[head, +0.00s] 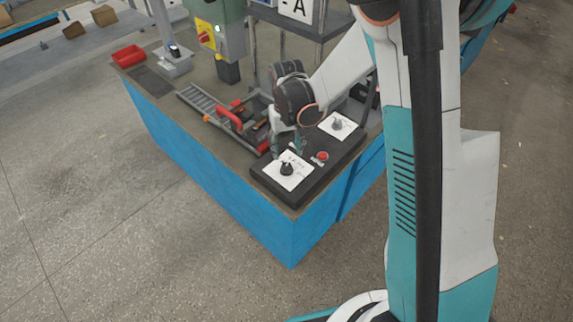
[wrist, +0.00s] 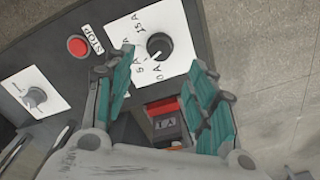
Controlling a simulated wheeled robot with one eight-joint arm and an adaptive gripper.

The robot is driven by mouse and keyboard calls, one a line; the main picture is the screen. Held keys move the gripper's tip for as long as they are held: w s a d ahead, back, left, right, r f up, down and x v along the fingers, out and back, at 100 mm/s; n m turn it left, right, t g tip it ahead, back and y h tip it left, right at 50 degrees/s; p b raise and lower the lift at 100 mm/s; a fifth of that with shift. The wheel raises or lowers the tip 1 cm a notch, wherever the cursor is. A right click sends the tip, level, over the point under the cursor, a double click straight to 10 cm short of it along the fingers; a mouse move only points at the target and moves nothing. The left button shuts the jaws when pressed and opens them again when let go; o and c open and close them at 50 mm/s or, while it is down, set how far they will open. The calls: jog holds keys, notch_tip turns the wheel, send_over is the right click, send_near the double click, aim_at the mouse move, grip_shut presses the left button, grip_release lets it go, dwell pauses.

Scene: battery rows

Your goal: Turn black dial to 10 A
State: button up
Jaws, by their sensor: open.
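The black dial (wrist: 159,45) sits on a white label plate on a dark panel in the wrist view. It also shows near the panel's front corner in the head view (head: 286,169). Its plate (wrist: 132,32) carries amp marks, with 15 A legible and others partly cut off or blurred. A small pale mark shows on the dial's lower edge, and I cannot tell the exact setting. My gripper (wrist: 160,60) is open and empty, with its teal fingers on either side of the dial in the picture. It hangs above the panel in the head view (head: 287,147), apart from the dial.
A red STOP button (wrist: 77,45) and a grey dial (wrist: 36,97) share the panel. A red-topped block with a small display (wrist: 165,115) lies below the black dial in the wrist view. A rack with red handles (head: 228,117) stands left of the panel.

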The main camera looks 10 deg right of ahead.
aim_at(287, 166)
notch_tip(287, 166, down, 8)
jog(key=shift+b, duration=1.1)
jog(key=c, duration=1.1)
